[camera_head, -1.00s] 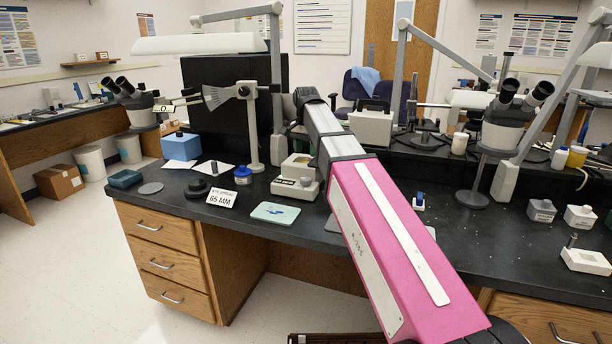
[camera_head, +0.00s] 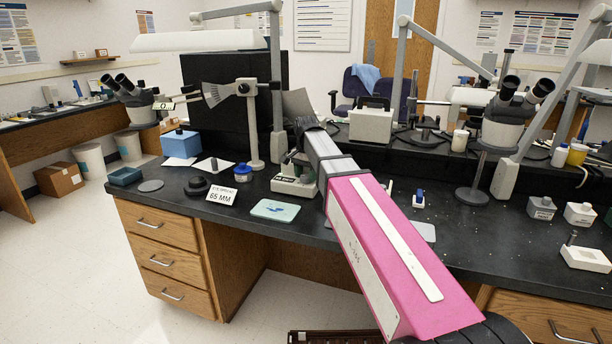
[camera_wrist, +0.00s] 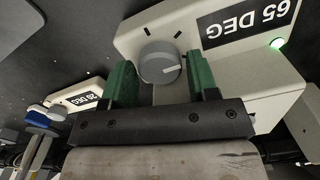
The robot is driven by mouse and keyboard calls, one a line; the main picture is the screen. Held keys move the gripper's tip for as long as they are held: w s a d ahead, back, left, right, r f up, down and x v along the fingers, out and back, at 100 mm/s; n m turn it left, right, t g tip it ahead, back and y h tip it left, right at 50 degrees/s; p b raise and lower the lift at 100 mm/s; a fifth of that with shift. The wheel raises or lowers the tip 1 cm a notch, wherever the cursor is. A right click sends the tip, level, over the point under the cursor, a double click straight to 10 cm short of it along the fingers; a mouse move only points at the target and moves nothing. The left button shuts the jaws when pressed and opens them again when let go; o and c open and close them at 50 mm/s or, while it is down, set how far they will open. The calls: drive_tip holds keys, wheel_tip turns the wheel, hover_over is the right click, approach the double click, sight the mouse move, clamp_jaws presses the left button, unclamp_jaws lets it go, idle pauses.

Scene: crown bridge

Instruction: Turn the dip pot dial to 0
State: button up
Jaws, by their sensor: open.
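In the wrist view a grey round dial (camera_wrist: 160,64) sits on the face of a white unit (camera_wrist: 240,75) labelled 65 DEG, with a lit green lamp. The dial's white pointer line points to the right in that picture, away from the two black marks on the face. My gripper (camera_wrist: 161,72) is open, its two green fingers on either side of the dial with gaps showing. In the head view the unit (camera_head: 288,187) is at the bench's front, partly hidden by my gripper and arm. I cannot tell which label belongs to the dip pot.
A second white unit (camera_wrist: 75,104) with a dial and its own DEG label is at the left in the wrist view, near a blue-topped item (camera_wrist: 42,120).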

drive_tip(key=shift+f, duration=0.1)
drive_tip(key=c, duration=0.7)
drive_tip(key=shift+o, duration=0.2)
drive_tip(key=n, duration=0.4)
drive_tip(key=shift+n, duration=0.3)
drive_tip(key=o, duration=0.7)
drive_tip(key=shift+c, duration=0.2)
